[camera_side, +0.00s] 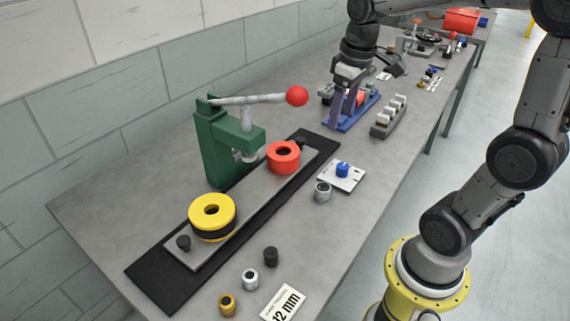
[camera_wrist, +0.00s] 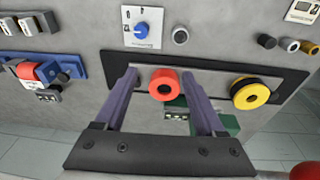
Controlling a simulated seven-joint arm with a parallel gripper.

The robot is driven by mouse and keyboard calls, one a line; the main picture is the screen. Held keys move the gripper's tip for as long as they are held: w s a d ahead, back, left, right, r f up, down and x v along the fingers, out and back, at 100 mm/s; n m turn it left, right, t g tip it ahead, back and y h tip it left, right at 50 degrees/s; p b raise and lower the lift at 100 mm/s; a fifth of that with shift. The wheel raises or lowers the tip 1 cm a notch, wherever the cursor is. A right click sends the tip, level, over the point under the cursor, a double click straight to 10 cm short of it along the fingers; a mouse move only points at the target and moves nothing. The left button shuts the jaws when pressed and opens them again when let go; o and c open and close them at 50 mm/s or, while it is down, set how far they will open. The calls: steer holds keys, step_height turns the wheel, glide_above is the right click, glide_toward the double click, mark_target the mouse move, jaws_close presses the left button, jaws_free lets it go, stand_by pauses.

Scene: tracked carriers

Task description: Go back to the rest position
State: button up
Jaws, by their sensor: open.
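My gripper (camera_side: 343,106) is open and empty, raised above the bench; in the side view its purple fingers overlap a blue fixture behind. In the wrist view the spread fingers of my gripper (camera_wrist: 165,80) frame the red ring. The red ring (camera_side: 283,157) sits near one end of a grey metal carrier bar (camera_side: 247,196), beside the green lever press (camera_side: 214,150). The yellow ring (camera_side: 212,212) sits near the other end. Both rings (camera_wrist: 164,85) (camera_wrist: 250,93) show in the wrist view. The bar lies on a black strip (camera_side: 150,278).
The press lever ends in a red ball (camera_side: 297,96). A white plate with a blue knob (camera_side: 343,170) and several small cylinders (camera_side: 250,279) stand along the front, near a "32 mm" label (camera_side: 283,304). A blue fixture (camera_side: 360,113) and grey block (camera_side: 389,118) stand farther back.

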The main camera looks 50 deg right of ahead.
steer(key=s+a+t, duration=0.4)
steer(key=s+a, duration=0.6)
steer(key=s, duration=0.1)
steer(key=shift+s+f+y, duration=0.2)
steer(key=shift+s+y, duration=0.1)
steer(key=shift+s, duration=0.1)
